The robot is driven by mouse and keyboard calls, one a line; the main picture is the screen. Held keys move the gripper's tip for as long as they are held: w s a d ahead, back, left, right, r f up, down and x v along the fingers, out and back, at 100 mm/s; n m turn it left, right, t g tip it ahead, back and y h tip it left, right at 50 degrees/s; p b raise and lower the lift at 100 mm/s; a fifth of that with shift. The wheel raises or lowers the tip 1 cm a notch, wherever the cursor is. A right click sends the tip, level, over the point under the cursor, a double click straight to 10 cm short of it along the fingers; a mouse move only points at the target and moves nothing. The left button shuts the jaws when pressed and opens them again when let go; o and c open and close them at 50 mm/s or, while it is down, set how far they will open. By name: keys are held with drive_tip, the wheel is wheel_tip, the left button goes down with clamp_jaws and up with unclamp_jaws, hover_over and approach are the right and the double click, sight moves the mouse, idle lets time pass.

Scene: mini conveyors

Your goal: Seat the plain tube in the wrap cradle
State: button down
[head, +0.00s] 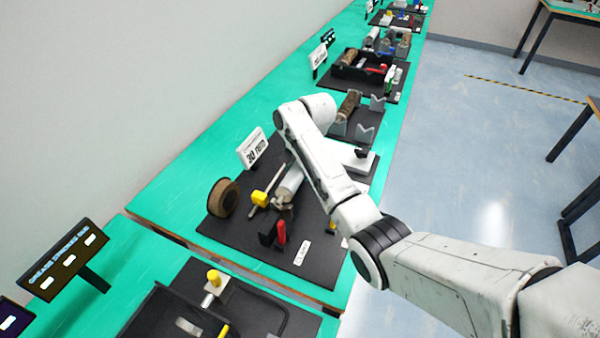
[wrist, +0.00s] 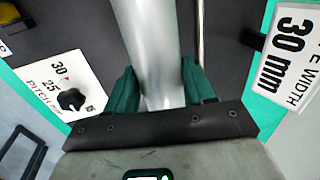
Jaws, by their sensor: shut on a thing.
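The plain tube is a smooth light-grey cylinder (wrist: 147,40). In the wrist view it runs up from between the two green fingers of my gripper (wrist: 161,88), which is shut on it. In the head view part of the grey tube (head: 291,182) shows beside my forearm, over the black board. My gripper is hidden behind the arm there. The wrap cradle seems to be the small grey fitting (head: 282,203) at the tube's near end, by a red lever (head: 281,232). I cannot tell whether the tube touches it or rests in it.
A brown tape roll (head: 222,198) and a yellow block (head: 259,198) on a rod stand left of the tube. A white pitch dial plate (wrist: 62,92) and a 30 mm sign (wrist: 290,62) flank my gripper. Other stations line the green bench (head: 170,205).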

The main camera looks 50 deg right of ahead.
drive_tip(key=shift+s+f, duration=0.15)
drive_tip(key=shift+f, duration=0.45)
drive_tip(key=shift+s+f, duration=0.15)
drive_tip(key=shift+f, duration=0.45)
drive_tip(key=c, duration=0.9)
unclamp_jaws()
drive_tip(key=shift+a+f, duration=0.1)
drive_tip(key=shift+o, duration=0.9)
drive_tip(key=shift+w+f, duration=0.1)
drive_tip(key=shift+f, duration=0.05)
drive_tip(key=shift+o, duration=0.8)
drive_tip(key=shift+w, duration=0.1)
drive_tip(key=shift+o, duration=0.7)
drive_tip(key=shift+r, duration=0.25)
